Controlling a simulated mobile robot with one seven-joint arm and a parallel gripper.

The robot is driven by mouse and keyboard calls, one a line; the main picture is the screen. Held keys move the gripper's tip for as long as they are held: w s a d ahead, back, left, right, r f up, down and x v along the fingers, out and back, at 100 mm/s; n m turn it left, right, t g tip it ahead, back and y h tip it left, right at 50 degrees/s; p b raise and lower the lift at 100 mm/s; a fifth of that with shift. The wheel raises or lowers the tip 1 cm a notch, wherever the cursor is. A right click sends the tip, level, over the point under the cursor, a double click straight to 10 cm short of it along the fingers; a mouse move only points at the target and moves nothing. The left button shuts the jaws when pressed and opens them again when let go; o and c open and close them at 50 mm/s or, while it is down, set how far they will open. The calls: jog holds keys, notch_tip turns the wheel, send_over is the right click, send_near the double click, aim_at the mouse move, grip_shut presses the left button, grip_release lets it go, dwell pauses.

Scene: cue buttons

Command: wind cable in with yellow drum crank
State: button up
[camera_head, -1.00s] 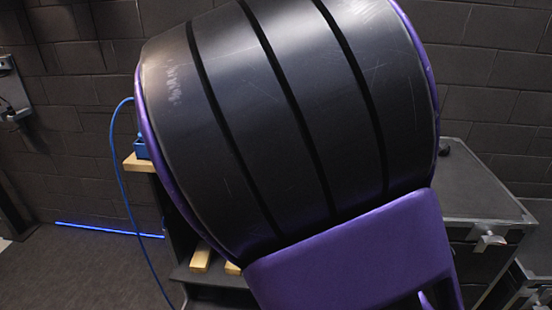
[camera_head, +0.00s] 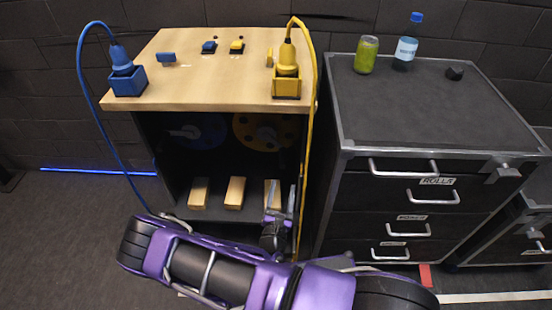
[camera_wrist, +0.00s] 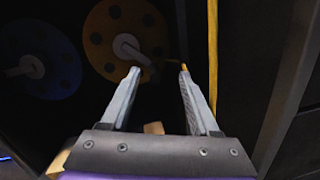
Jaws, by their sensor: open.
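The yellow drum (camera_head: 246,126) is inside the dark cabinet under the wooden top; it also shows in the wrist view (camera_wrist: 98,45), a disc with round holes. Its grey crank (camera_wrist: 126,46) sticks out from the middle. My gripper (camera_wrist: 160,70) is open and empty, pointing into the cabinet. The crank's end appears close to my left fingertip; I cannot tell whether they touch. In the head view my gripper (camera_head: 280,198) is low at the cabinet's right side. The yellow cable (camera_head: 311,130) runs from the yellow plug (camera_head: 287,62) down the cabinet's right side.
A blue drum (camera_wrist: 40,58) with its own crank sits left of the yellow one. Wooden blocks (camera_head: 235,192) lie on the lower shelf. The yellow cable (camera_wrist: 213,60) hangs just right of my gripper. A drawer case (camera_head: 430,110) stands close on the right.

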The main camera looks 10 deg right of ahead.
aim_at(283, 162)
notch_tip(283, 162, down, 5)
jog(key=n+y, duration=0.1)
jog(key=y, duration=0.1)
jog(key=b+x, duration=0.1)
jog(key=x, duration=0.4)
jog(key=b+x, duration=0.1)
jog(key=x, duration=1)
jog(key=shift+w+a+f+b, duration=0.1)
jog(key=shift+w+a+b, duration=0.15)
jog(key=shift+b, duration=0.15)
jog(key=shift+c, duration=0.2)
grip_shut()
